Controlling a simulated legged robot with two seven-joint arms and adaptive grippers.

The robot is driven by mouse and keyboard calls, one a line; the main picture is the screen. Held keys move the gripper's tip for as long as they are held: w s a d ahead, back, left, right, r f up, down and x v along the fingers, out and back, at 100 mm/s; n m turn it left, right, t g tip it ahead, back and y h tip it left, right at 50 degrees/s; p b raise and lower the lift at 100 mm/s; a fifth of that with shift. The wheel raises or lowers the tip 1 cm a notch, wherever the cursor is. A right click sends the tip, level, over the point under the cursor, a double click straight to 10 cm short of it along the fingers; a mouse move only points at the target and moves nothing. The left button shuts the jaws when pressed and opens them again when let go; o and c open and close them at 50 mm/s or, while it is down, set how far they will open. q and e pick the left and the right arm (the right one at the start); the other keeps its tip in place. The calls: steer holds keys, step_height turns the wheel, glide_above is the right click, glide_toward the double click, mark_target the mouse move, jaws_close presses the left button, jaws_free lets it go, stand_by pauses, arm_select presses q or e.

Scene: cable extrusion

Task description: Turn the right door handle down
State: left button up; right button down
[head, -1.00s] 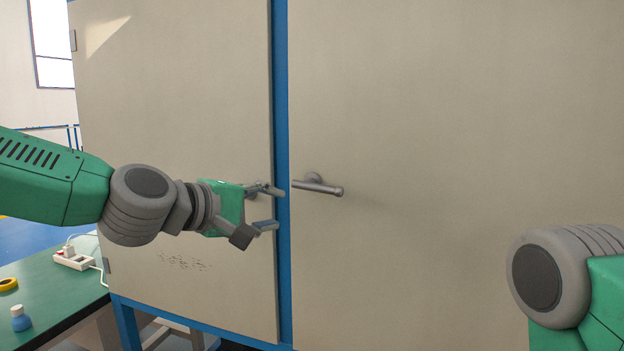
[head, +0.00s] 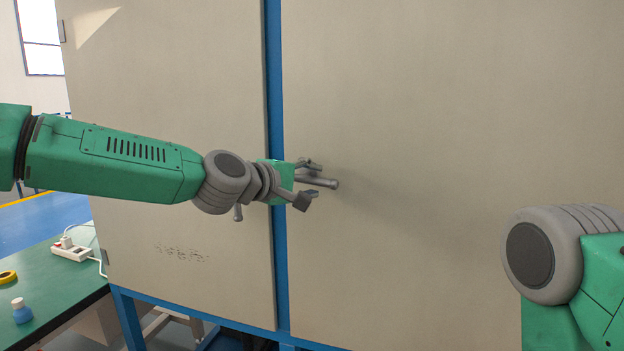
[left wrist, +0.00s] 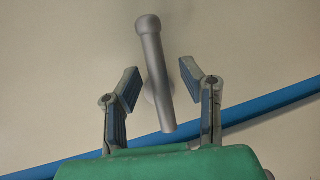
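The right door handle (head: 322,182) is a grey metal lever, roughly horizontal, on the right door (head: 450,120). My left gripper (head: 312,180) is at the handle in the head view, its fingers above and below the lever. In the left wrist view the handle (left wrist: 152,60) runs between the two open fingers of the left gripper (left wrist: 160,82), with a visible gap on both sides. Its mount on the door is partly hidden behind the lever. My right gripper is out of view; only part of my right arm shows at the right edge.
A grey bar end (head: 238,212), seemingly the left door's handle, points down below my left wrist. A blue post (head: 280,240) stands between the doors. A green table (head: 60,295) at lower left holds a power strip (head: 72,250), a blue bottle (head: 21,311) and yellow tape (head: 8,277).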

arm_select(q)
steer(key=shift+w+a+f, duration=0.1)
steer(key=shift+w+a, duration=0.1)
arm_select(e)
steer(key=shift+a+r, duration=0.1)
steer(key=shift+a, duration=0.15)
arm_select(q)
jaws_close()
steer(key=shift+s+d, duration=0.1)
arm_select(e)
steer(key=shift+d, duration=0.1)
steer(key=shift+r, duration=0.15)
